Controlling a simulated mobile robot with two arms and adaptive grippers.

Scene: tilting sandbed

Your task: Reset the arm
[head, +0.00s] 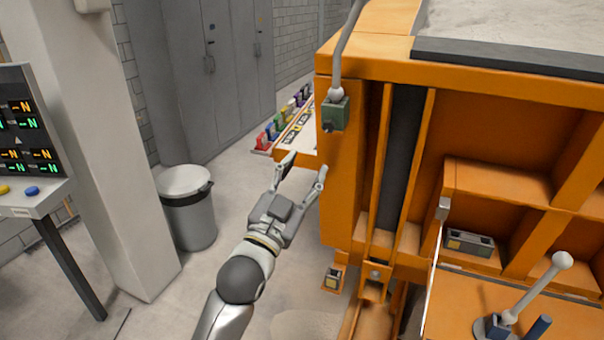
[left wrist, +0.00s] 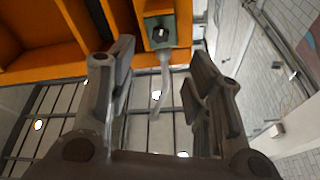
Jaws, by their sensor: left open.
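My left gripper (head: 301,178) is in the middle of the head view, open and empty, with its fingers spread apart. It hangs in the air just left of the orange sandbed frame (head: 345,190). In the left wrist view, the two dark fingers (left wrist: 155,85) are apart with nothing held between them. The same green box (head: 335,113) sits on the frame's corner in the head view. My right gripper does not show.
A grey bin (head: 187,210) and a pale pillar (head: 105,150) stand to the left, beside a panel with lit readouts (head: 28,130). Several coloured items (head: 285,118) sit on a shelf behind the gripper. A lever with a white knob (head: 562,260) is at lower right. The floor left of the frame is mostly clear.

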